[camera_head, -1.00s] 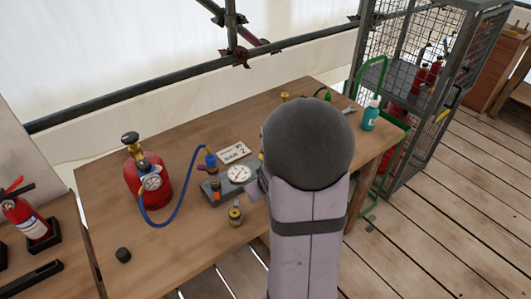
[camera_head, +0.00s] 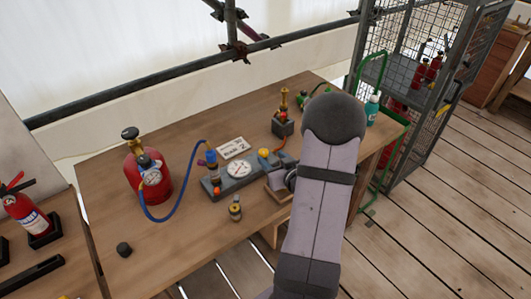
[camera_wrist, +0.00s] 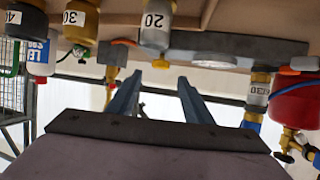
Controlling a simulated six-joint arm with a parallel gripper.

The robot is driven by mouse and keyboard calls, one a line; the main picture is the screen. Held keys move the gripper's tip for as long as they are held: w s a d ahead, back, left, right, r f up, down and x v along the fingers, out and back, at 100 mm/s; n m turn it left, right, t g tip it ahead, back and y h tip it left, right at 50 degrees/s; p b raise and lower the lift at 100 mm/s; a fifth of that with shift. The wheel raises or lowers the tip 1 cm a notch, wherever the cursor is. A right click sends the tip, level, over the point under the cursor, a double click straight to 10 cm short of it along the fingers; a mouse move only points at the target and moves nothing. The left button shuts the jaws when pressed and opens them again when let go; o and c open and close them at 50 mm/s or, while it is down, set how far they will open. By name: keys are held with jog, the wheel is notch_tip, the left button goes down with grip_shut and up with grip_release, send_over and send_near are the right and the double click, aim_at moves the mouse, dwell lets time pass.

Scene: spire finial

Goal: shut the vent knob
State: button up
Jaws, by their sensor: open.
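A grey manifold block (camera_head: 235,184) lies on the bench with a white dial gauge (camera_head: 239,169) in its middle. No readable label shows which one is the vent knob. In the wrist view the bench appears at the top, and a yellow knob (camera_wrist: 161,64) shows beyond the gap between my fingers. My gripper (camera_wrist: 157,80) is open and empty, apart from the knob. In the head view my arm mostly hides the gripper.
A blue hose (camera_head: 183,190) joins the block to a red cylinder (camera_head: 147,178). A small brass fitting (camera_head: 235,210) stands in front of the block. Weights or canisters labelled 20 (camera_wrist: 156,25) and 30 (camera_wrist: 80,20) show close by in the wrist view. A brass valve stand (camera_head: 283,118) stands behind right.

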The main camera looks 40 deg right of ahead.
aim_at(263, 150)
jog(key=shift+p+x, duration=0.65)
jog(key=shift+x, duration=2.6)
jog(key=c, duration=1.1)
jog(key=shift+o, duration=0.2)
jog(key=shift+a+f+m+h+b, duration=0.1)
jog(key=shift+m+h+b, duration=0.3)
jog(key=shift+h+b, duration=0.1)
jog(key=m+h+b, duration=0.1)
jog(key=m+g+h+b, duration=0.1)
jog(key=h, duration=0.1)
jog(key=shift+w+a+m+g+b, duration=0.15)
jog(key=shift+a+m+g+b, duration=0.15)
jog(key=shift+m+b, duration=0.1)
jog(key=shift+a+m+g+h, duration=0.15)
jog(key=shift+m+g+h, duration=0.6)
jog(key=shift+m, duration=0.25)
jog(key=shift+w+m+g+h, duration=0.15)
jog(key=shift+m+g+h, duration=0.6)
jog(key=shift+m+h, duration=0.15)
jog(key=shift+h, duration=0.25)
